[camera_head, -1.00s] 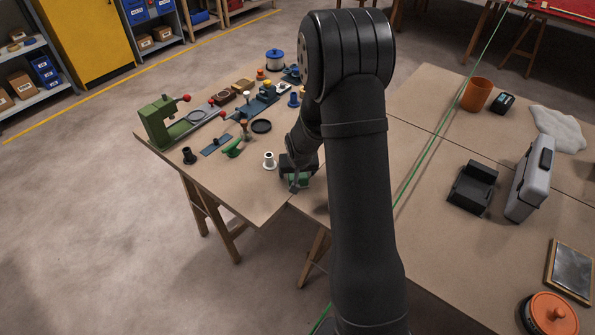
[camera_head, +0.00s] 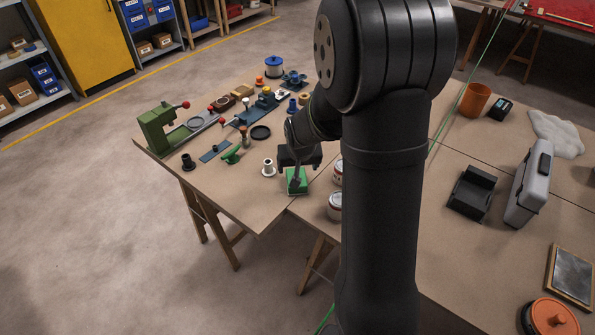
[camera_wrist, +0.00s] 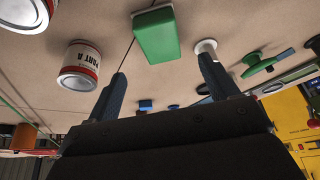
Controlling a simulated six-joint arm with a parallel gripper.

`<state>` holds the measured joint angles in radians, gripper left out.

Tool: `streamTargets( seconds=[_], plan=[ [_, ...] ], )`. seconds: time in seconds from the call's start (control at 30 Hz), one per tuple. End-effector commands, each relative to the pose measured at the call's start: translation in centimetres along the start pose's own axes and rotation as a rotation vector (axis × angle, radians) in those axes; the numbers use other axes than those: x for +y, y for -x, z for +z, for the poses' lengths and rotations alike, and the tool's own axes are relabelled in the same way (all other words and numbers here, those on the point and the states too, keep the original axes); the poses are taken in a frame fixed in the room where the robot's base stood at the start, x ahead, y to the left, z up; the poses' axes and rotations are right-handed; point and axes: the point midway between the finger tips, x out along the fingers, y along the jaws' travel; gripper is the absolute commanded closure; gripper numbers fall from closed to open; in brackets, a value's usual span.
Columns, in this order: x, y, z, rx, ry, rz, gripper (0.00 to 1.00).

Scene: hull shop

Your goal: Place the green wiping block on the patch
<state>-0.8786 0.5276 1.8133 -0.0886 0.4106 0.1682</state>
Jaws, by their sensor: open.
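The green wiping block (camera_head: 297,187) lies on the tabletop near the front edge, beside a seam between table boards. In the wrist view the block (camera_wrist: 156,36) shows beyond the fingertips, between their lines and apart from them. My gripper (camera_wrist: 162,68) is open and empty. In the head view my gripper (camera_head: 297,174) is over the block, with one finger across it. I cannot tell for sure which thing is the patch; a framed grey panel (camera_head: 571,273) lies at the right.
Paint cans (camera_head: 335,206) stand right of the block; one labelled can (camera_wrist: 80,66) shows in the wrist view. A white flanged spool (camera_head: 269,168) stands close left. A grey case (camera_head: 530,183), black cradle (camera_head: 472,191) and orange pot (camera_head: 474,100) stand on the right table.

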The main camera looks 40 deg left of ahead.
Motion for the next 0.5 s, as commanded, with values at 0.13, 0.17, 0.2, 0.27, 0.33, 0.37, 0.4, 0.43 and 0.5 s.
streamTargets(
  seconds=[0.13, 0.17, 0.2, 0.27, 0.33, 0.37, 0.4, 0.43, 0.5],
  plan=[
    [0.0, 1.5, -0.1, 0.002, 0.0, 0.0, 0.21],
    [0.0, 1.7, -0.1, 0.002, 0.0, 0.0, 0.21],
    [0.0, 1.9, 0.0, 0.001, 0.0, 0.0, 0.21],
    [0.0, 2.1, 0.0, 0.0, 0.0, 0.0, 0.21],
    [0.0, 2.2, 0.0, -0.001, 0.0, 0.0, 0.21],
    [0.0, 2.2, 0.0, -0.001, 0.0, 0.0, 0.21],
    [0.0, 2.2, 0.0, -0.001, 0.0, 0.0, 0.21],
    [0.0, 2.2, 0.0, -0.001, 0.0, 0.0, 0.21],
    [0.0, 2.2, 0.0, -0.001, 0.0, 0.0, 0.21]
  ],
)
